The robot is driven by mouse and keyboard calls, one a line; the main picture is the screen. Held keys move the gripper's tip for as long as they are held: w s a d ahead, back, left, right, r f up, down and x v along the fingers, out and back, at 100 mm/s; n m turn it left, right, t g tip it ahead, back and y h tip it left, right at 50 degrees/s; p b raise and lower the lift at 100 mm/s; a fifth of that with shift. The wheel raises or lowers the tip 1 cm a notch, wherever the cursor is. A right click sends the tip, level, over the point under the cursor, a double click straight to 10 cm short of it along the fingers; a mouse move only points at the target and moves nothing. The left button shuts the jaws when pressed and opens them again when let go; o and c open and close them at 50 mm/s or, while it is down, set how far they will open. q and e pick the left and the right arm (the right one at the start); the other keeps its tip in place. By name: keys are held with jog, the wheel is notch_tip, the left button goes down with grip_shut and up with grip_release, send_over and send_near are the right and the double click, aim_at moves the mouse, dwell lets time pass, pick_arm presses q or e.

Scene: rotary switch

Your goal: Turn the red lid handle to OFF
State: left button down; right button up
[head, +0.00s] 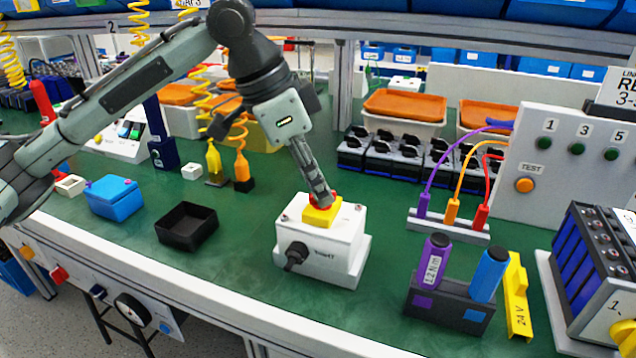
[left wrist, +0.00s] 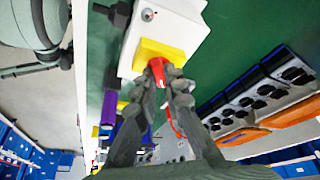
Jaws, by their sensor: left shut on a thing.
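The red lid handle (left wrist: 157,72) sits on a yellow plate (head: 321,215) on top of the white switch box (head: 325,243). My left gripper (head: 325,200) reaches down from above with its fingers closed around the handle. In the left wrist view the fingers of my left gripper (left wrist: 168,82) hold the handle from both sides. In the head view the fingers hide most of the handle, and I cannot read its position. A black knob (head: 294,256) sticks out of the box's front. My right gripper is not in view.
A black open tray (head: 187,227) and a blue box (head: 114,197) stand left of the switch box. A holder with purple and blue cylinders (head: 449,305) stands to the right. Behind it are plugs with cables (head: 449,211) and a test panel (head: 560,160). Green table is bare in front.

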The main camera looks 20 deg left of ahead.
pick_arm(q)
jog(key=n, duration=0.2)
jog(key=n+t+y, duration=0.1)
jog(key=n, duration=0.2)
jog(key=shift+s+d+n+t, duration=0.1)
jog(key=shift+d+n+t, duration=0.1)
jog(key=shift+n+t, duration=0.1)
jog(key=n+y, duration=0.1)
jog(key=n, duration=0.1)
jog(key=n+y, duration=0.1)
jog(key=n, duration=0.2)
jog(key=shift+r+t, duration=0.1)
jog(key=shift+t, duration=0.2)
jog(key=shift+d+y, duration=0.1)
jog(key=shift+y, duration=0.2)
jog(key=c, duration=1.6)
grip_release()
jog(key=v, duration=1.2)
